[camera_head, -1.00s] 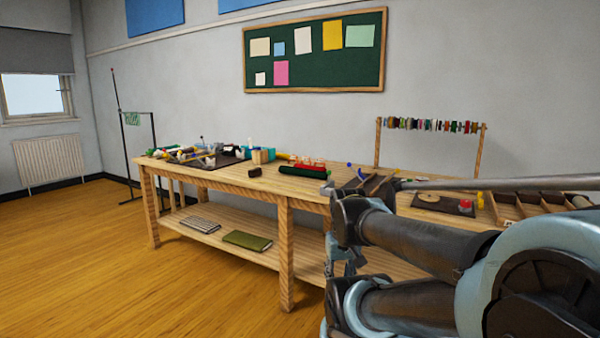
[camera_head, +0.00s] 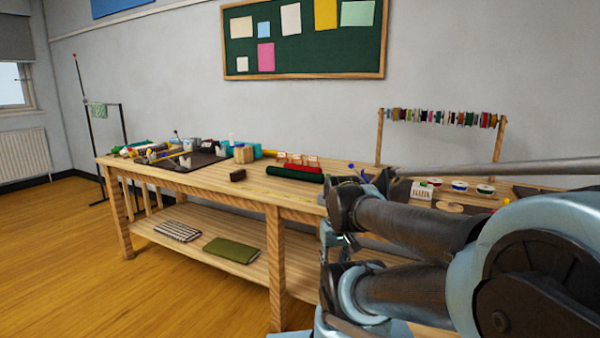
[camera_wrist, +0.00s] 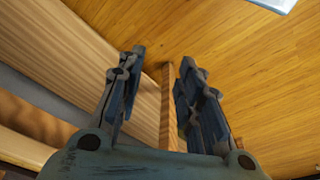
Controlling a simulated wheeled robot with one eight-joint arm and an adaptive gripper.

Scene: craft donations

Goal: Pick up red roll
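A red roll (camera_head: 308,168) lies on the long wooden table (camera_head: 225,186), right behind a dark green roll (camera_head: 290,174). The green roll and small pale items partly hide it. My gripper shows in the wrist view (camera_wrist: 158,85) with its two fingers apart and nothing held between them. A wooden post and the floor show behind the fingers. In the head view my folded arm is at the right, and my gripper is mostly hidden there. The red roll is out of the wrist view.
A dark brown block (camera_head: 238,175) lies left of the rolls. A dark mat (camera_head: 190,163) with tools is at the table's left. A spool rack (camera_head: 440,116) stands at the back right. A folded green cloth (camera_head: 231,250) lies on the lower shelf.

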